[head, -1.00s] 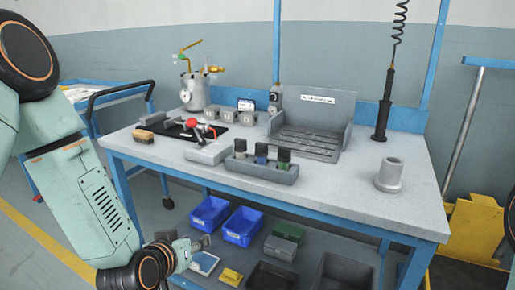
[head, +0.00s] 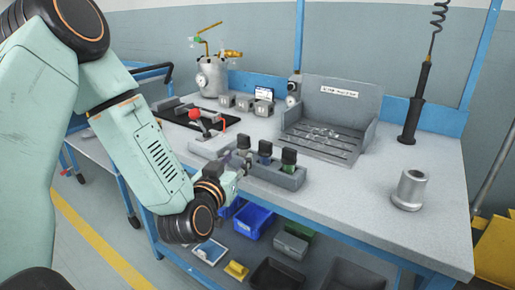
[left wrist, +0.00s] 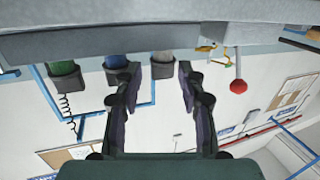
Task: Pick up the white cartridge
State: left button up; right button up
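The white cartridge (head: 243,142) has a dark cap and stands upright in the leftmost place of a grey holder (head: 288,180) on the bench. In the left wrist view, which is upside down, the white cartridge (left wrist: 162,61) shows between my finger pads. My left gripper (left wrist: 159,75) is open, with one finger on each side of it and visible gaps. In the head view my left gripper (head: 238,166) is low at the holder's left end, and its tips are partly hard to make out. My right gripper is not in view.
A green cartridge (left wrist: 116,68) and a blue cartridge (left wrist: 64,75) stand beside it in the holder. A grey box with a red-knobbed lever (head: 196,114) is just behind and left. A metal cup (head: 410,190) stands right; bench between is clear.

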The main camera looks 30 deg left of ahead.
aim_at(243, 145)
pick_arm(q)
jog(key=shift+w+a+r+b, duration=0.2)
jog(key=shift+r, duration=0.2)
jog(key=shift+w+a+r+b, duration=0.15)
jog(key=shift+w+a+r, duration=0.05)
jog(key=shift+r, duration=0.15)
jog(key=b+x, duration=0.1)
jog(key=x, duration=0.1)
jog(key=b+x, duration=0.1)
jog(key=x, duration=0.2)
jog(key=shift+w+f, duration=0.25)
jog(key=shift+w+a, duration=0.1)
jog(key=shift+w, duration=0.35)
jog(key=shift+s, duration=0.1)
jog(key=c, duration=0.8)
